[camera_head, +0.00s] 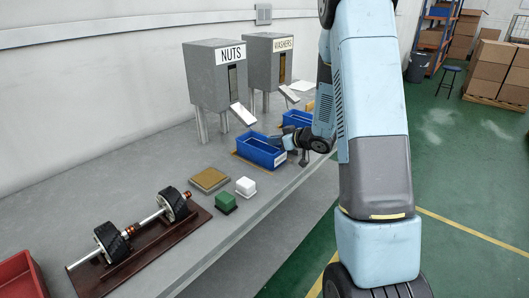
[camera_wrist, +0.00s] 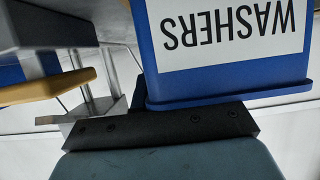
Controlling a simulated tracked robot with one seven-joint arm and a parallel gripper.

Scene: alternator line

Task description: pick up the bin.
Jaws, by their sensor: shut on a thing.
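A blue open bin (camera_head: 262,152) sits on the bench below the NUTS dispenser, with a small pale label on its end. In the wrist view a blue bin wall (camera_wrist: 225,85) with an upside-down WASHERS label fills the upper right. A dark finger bar (camera_wrist: 165,127) lies along its edge. The label's wording is too small to read in the head view. A second blue bin (camera_head: 297,118) stands behind, partly hidden by my arm.
The grey NUTS dispenser (camera_head: 208,88) and WASHERS dispenser (camera_head: 262,62) stand behind the bins, with chutes reaching toward them.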

